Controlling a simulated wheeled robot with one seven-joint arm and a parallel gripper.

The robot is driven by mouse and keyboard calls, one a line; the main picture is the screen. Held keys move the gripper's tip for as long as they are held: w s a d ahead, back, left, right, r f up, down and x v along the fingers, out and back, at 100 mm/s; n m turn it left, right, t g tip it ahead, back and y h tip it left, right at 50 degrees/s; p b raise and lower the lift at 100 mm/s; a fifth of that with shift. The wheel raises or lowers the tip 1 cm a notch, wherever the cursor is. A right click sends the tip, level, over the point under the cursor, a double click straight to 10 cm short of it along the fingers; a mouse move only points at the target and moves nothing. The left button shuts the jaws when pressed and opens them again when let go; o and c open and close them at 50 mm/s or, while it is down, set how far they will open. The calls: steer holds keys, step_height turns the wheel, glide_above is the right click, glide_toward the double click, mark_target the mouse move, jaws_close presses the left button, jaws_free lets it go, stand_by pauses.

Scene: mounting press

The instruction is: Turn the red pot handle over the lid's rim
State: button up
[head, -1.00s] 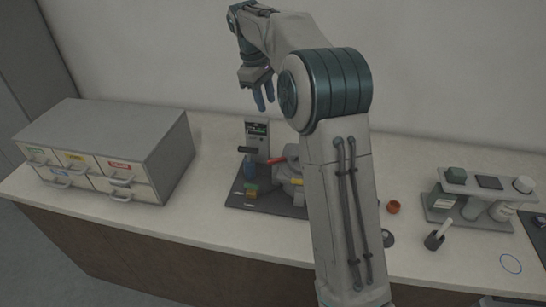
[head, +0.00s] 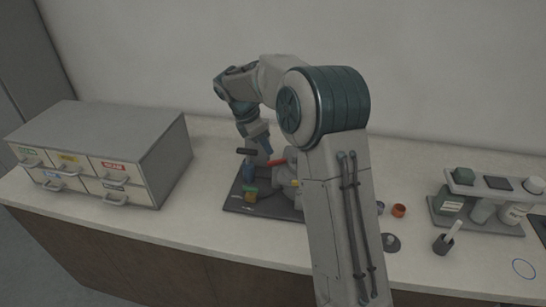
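The mounting press stands on a dark base plate (head: 238,200) in the middle of the counter, with its grey pot and lid (head: 284,175) partly hidden behind my arm. The red pot handle (head: 277,162) sticks out to the left of the pot. A black lever (head: 246,151) and a blue part stand left of it. My gripper (head: 266,150) points down over the press, close to the red handle's left end. Its blue fingers overlap the press, so I cannot tell whether they touch the handle or how far apart they are.
A grey drawer cabinet (head: 150,133) with labelled drawers stands at the left. At the right are an orange cup (head: 398,210), a mortar with a pestle (head: 444,243) and a rack of jars (head: 496,227). The front counter strip is clear.

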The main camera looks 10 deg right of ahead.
mark_target(275, 161)
steer(key=x, duration=0.6)
steer(key=shift+d+f, duration=0.2)
steer(key=shift+f, duration=0.15)
jaws_close()
